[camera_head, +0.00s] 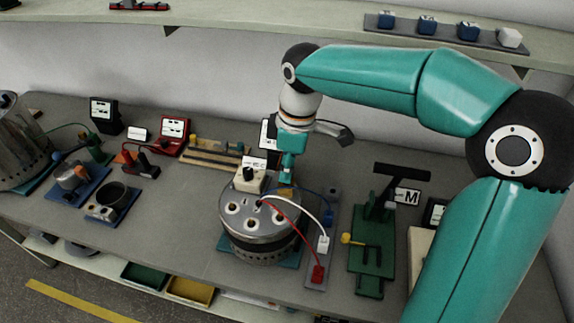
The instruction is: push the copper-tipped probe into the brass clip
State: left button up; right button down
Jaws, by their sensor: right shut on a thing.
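My right gripper (287,177) hangs from the teal arm, pointing down over the back right of a round metal drum (262,249) with holes in its top. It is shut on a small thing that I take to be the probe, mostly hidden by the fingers. A small brownish-gold patch (286,191) shows just below the fingertips; I cannot tell whether it is the copper tip or the brass clip, nor whether the two touch. My left gripper is not in view.
A white block with a black knob (250,180) stands on the drum. White and red leads run to plugs on a grey strip (316,277). A green stand (371,250) is at right. Meters and a red box (173,135) stand at the back left. Bare bench lies left of the drum.

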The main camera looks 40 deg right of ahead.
jog(key=shift+f+b, duration=0.75)
jog(key=shift+f, duration=0.3)
jog(key=c, duration=0.9)
grip_release()
jog(key=shift+r, duration=0.15)
notch_tip(320, 180, up, 12)
jog(key=s+d, duration=0.1)
jog(key=shift+f, duration=0.2)
jog(key=shift+c, duration=0.2)
